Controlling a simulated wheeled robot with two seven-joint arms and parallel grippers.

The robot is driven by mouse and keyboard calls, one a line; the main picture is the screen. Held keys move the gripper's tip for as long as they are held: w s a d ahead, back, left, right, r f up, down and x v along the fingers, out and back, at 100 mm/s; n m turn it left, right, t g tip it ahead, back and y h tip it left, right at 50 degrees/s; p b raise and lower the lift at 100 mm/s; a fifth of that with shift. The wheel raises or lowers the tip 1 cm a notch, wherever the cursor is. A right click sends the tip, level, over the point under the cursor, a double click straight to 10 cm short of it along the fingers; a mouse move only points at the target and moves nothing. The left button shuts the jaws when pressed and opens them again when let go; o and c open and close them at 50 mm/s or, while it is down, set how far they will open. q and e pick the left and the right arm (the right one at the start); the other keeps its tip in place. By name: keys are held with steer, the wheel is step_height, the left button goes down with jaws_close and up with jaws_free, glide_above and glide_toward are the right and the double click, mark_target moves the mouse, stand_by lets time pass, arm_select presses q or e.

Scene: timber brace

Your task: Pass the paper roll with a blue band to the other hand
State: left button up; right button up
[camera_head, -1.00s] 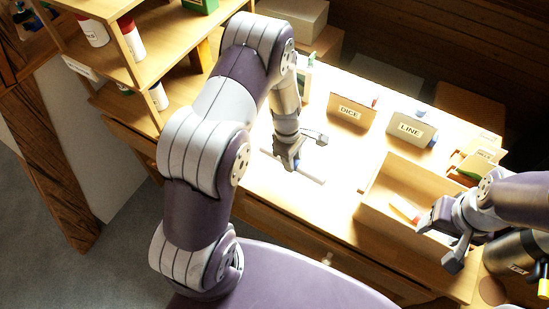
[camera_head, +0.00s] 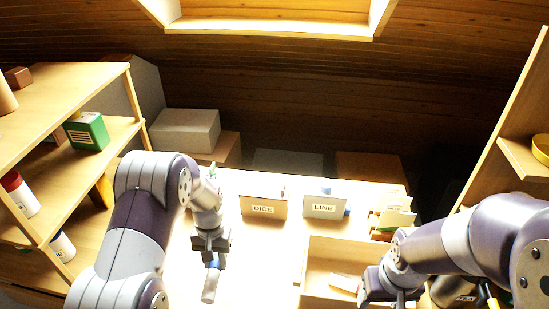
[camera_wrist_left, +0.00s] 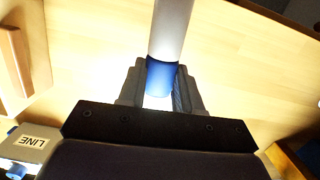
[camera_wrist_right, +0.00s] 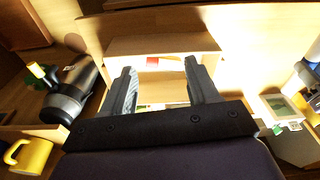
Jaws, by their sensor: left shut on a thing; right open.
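The paper roll (camera_head: 210,284) is a pale tube held in my left gripper (camera_head: 212,258) over the bright table. In the left wrist view the roll (camera_wrist_left: 170,30) runs away from me, and its blue band (camera_wrist_left: 160,78) lies between the two fingers of my left gripper (camera_wrist_left: 160,88), which are shut on it. My right gripper (camera_wrist_right: 164,85) is open and empty. In the head view its fingers are partly out of frame, by the open wooden box (camera_head: 345,250) at the right of the table.
Boxes labelled DICE (camera_head: 263,206) and LINE (camera_head: 324,207) stand at the table's back. Shelves stand at left (camera_head: 85,75) and right. The right wrist view shows a metal flask (camera_wrist_right: 75,85) and a yellow mug (camera_wrist_right: 28,157).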

steer(key=shift+o, duration=0.6)
steer(key=shift+a, duration=0.1)
steer(key=s+a+n+t+y, duration=0.1)
steer(key=a+n+y, duration=0.1)
steer(key=a+n, duration=0.7)
steer(key=s+a+n+t+y, duration=0.15)
steer(key=a+n, duration=0.35)
steer(key=a, duration=0.9)
steer(key=w+d+r+n+t, duration=0.25)
steer(key=w+n+t, duration=0.2)
steer(key=n, duration=0.85)
arm_select(q)
steer(key=d+r+m, duration=0.3)
steer(key=d+r, duration=0.1)
steer(key=d, duration=0.4)
steer(key=d+r+m+y, duration=0.1)
steer(key=d+r+m, duration=0.3)
steer(key=d, duration=0.4)
arm_select(e)
steer(key=x, duration=1.2)
steer(key=shift+f+g+h, duration=0.2)
steer(key=shift+g+h, duration=0.1)
steer(key=shift+h, duration=0.15)
arm_select(q)
steer(key=shift+d, duration=0.1)
